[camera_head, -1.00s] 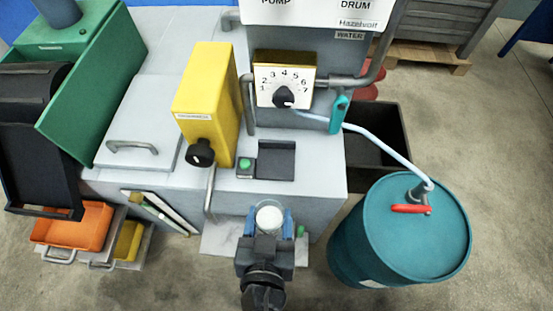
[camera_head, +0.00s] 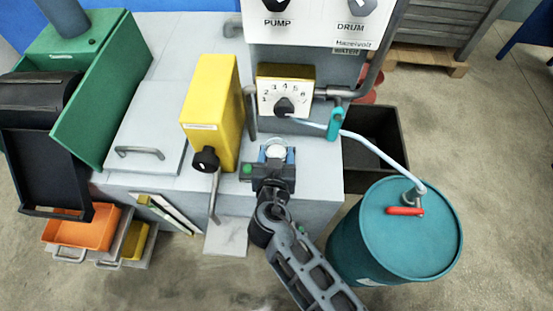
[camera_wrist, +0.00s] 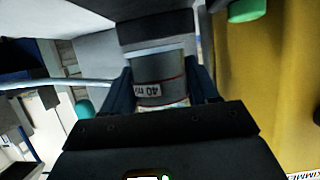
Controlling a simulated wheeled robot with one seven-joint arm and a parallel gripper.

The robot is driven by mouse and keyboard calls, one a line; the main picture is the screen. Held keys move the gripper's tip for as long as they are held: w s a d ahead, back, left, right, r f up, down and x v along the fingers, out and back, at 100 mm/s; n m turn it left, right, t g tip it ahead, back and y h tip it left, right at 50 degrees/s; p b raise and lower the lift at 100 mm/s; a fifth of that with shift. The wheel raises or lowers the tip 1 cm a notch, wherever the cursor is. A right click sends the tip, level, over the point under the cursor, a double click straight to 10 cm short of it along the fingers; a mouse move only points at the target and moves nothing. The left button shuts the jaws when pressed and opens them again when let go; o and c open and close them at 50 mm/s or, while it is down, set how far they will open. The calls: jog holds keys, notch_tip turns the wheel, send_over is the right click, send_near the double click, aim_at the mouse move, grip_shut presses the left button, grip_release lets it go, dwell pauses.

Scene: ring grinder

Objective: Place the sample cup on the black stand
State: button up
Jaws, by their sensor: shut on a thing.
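The sample cup (camera_head: 276,151) is a small round cup with a pale top. My gripper (camera_head: 275,158) is shut on it, with blue fingers on both sides. In the wrist view the cup (camera_wrist: 158,72) is grey and see-through, with a "40" label, between the fingers (camera_wrist: 162,85). The black stand is on the grey machine top beside the green button (camera_head: 247,168). My gripper and the cup are over it in the head view and hide most of it. A dark edge, likely the stand (camera_wrist: 152,30), shows just beyond the cup. I cannot tell whether they touch.
A yellow box (camera_head: 210,110) with a black knob (camera_head: 205,160) stands left of my gripper. A dial panel (camera_head: 285,98) is just behind it. A pale hose (camera_head: 365,140) runs right to a teal drum (camera_head: 400,235). A teal handle (camera_head: 335,122) hangs nearby.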

notch_tip(320, 180, down, 3)
jog(key=shift+w+f, duration=0.2)
jog(key=shift+f, duration=0.25)
jog(key=o, duration=1.2)
jog(key=shift+r+p, duration=0.1)
jog(key=shift+p, duration=0.2)
jog(key=b+v, duration=0.1)
jog(key=v, duration=1.1)
jog(key=shift+s, duration=0.1)
